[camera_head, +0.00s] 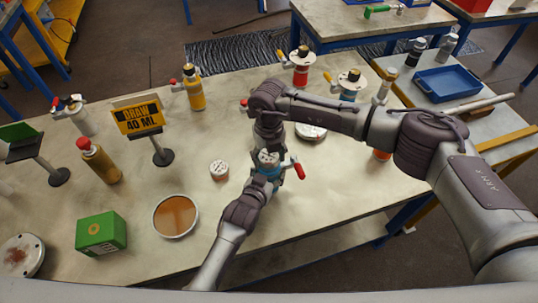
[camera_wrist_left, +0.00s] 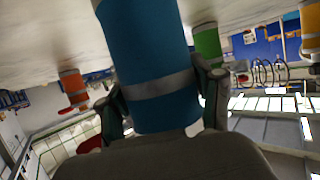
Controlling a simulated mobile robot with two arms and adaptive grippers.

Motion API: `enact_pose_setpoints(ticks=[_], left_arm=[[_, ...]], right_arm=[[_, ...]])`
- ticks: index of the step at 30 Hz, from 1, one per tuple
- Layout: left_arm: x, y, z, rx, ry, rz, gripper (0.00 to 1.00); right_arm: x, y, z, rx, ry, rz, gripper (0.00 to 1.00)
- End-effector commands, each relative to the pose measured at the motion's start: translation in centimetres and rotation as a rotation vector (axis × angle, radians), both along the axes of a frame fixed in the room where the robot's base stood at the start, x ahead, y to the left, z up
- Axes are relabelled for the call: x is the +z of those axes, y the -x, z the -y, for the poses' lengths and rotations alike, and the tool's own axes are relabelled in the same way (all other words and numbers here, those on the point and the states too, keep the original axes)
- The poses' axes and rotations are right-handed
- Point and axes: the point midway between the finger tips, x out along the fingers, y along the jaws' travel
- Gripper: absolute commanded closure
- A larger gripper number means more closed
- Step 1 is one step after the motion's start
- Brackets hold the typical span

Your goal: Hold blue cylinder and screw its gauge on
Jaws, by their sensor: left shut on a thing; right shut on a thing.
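The blue cylinder (camera_head: 268,171) stands near the middle of the table, with a red-handled valve (camera_head: 298,168) on its right side. My left gripper (camera_head: 258,182) is shut around it from the front. In the left wrist view the cylinder's blue body (camera_wrist_left: 150,50) with a grey band sits between the fingers of my left gripper (camera_wrist_left: 160,100). A white-faced gauge (camera_head: 268,157) is at the cylinder's top. My right gripper (camera_head: 268,146) is shut on the gauge from above. I cannot tell whether the gauge's thread is engaged; the joint is hidden.
A yellow cylinder (camera_head: 194,90), a sign (camera_head: 140,118) and a brown cylinder (camera_head: 98,160) stand left. A loose white disc (camera_head: 219,170), a brown round dish (camera_head: 175,216) and a green box (camera_head: 101,233) lie nearer. Red-banded (camera_head: 301,68) and blue-banded (camera_head: 348,86) vessels stand behind.

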Motion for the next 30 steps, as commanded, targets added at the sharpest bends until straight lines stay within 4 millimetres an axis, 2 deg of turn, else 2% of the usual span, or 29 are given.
enact_pose_setpoints(ticks=[12, 13, 17, 20, 30], left_arm=[[-0.04, 0.03, -0.01, 0.000, 0.000, -0.001, 0.97], [-0.04, 0.03, -0.01, 0.000, 0.000, -0.001, 1.00], [-0.04, 0.02, -0.02, 0.000, 0.000, -0.001, 1.00], [-0.04, 0.02, -0.02, 0.000, 0.000, -0.001, 1.00], [-0.06, 0.02, -0.02, 0.000, 0.000, -0.001, 1.00]], right_arm=[[-0.88, 0.01, -0.04, 0.001, 0.000, 0.000, 0.77], [-0.86, 0.01, -0.04, 0.001, 0.000, 0.001, 0.77], [-0.86, 0.02, -0.03, -0.065, -0.001, 0.000, 0.77], [-0.85, 0.03, -0.04, -0.229, -0.001, 0.000, 0.77], [-0.84, 0.00, -0.08, -1.021, -0.001, -0.001, 0.77]])
